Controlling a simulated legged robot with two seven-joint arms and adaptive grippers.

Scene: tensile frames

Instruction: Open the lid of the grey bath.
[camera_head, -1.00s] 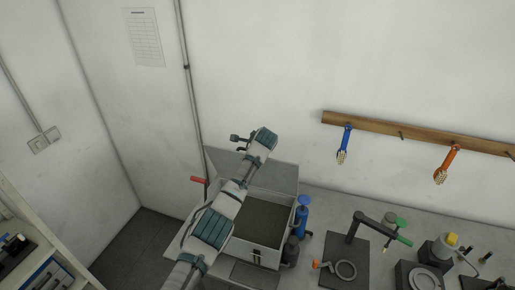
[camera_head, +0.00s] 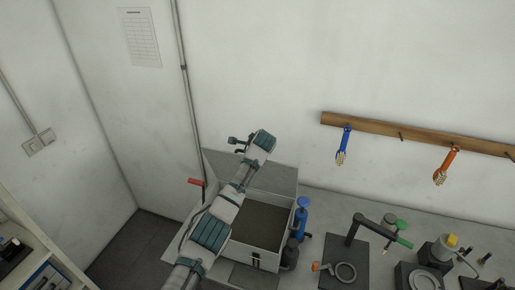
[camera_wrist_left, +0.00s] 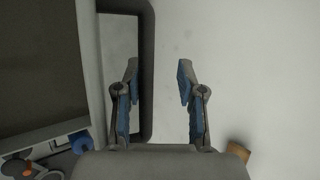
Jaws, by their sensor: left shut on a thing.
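The grey bath (camera_head: 256,246) stands on the bench with its top open and a dark brown inside showing. Its grey lid (camera_head: 280,176) stands raised at the back, near the wall. My left arm reaches across the bath and hides part of it and of the lid. My left gripper (camera_head: 238,144) is at the lid's upper edge. My right gripper is not in view.
Blue (camera_head: 302,215) and dark (camera_head: 290,253) bottles stand close to the bath's right side. A black stand (camera_head: 349,262) and other tools are further right. A wooden rail (camera_head: 382,129) with blue and orange brushes hangs on the wall. A shelf is at lower left.

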